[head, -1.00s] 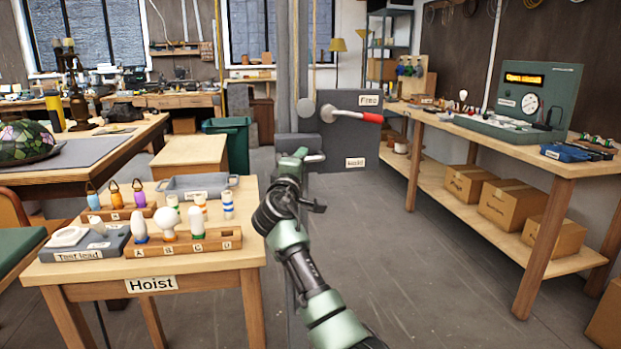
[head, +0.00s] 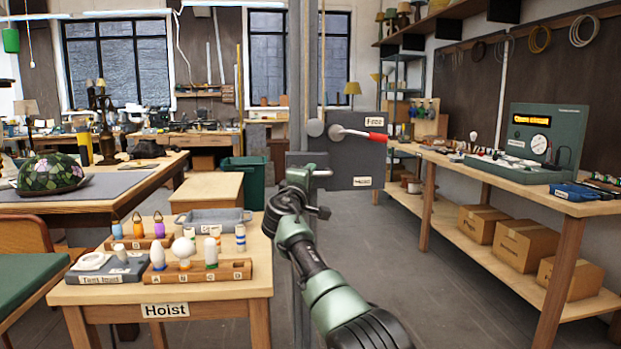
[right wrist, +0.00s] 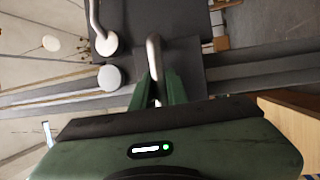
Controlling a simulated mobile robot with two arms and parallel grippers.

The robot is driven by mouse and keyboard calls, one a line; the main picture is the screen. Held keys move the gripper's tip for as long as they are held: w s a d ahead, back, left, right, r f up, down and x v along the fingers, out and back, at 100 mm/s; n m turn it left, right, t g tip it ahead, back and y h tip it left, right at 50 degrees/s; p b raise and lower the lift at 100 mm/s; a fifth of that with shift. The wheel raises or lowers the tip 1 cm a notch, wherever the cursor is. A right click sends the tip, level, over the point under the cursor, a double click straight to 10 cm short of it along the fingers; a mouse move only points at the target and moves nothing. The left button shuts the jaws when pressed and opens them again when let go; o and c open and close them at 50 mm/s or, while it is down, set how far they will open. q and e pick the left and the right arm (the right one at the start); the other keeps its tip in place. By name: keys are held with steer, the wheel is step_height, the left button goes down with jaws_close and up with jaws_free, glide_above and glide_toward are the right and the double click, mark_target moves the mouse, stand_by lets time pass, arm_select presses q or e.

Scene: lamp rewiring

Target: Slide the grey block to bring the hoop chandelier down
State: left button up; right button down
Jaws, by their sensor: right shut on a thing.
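The grey block (head: 294,158) sits on the tall grey post (head: 301,60), partly behind my right gripper. A pale bar handle (head: 323,173) sticks out from it; the handle also shows in the right wrist view (right wrist: 153,52). My right gripper (head: 309,172) is shut on this handle, its green fingers (right wrist: 157,92) on either side of the bar. Beside the block is a dark grey plate (head: 350,158) with a "Free" label and a lever (head: 360,134) with a red grip pointing right. The hoop chandelier and my left gripper are not in view.
A wooden table (head: 215,293) labelled "Hoist" stands close on the left, with bulbs in a rack (head: 190,275) and a grey tray (head: 212,220). A long workbench (head: 470,175) with cardboard boxes below runs along the right. Floor between is clear.

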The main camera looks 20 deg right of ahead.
steer(key=shift+r, duration=0.15)
steer(key=c, duration=1.4)
jaws_free()
steer(key=v, duration=0.8)
steer(key=shift+w, duration=0.1)
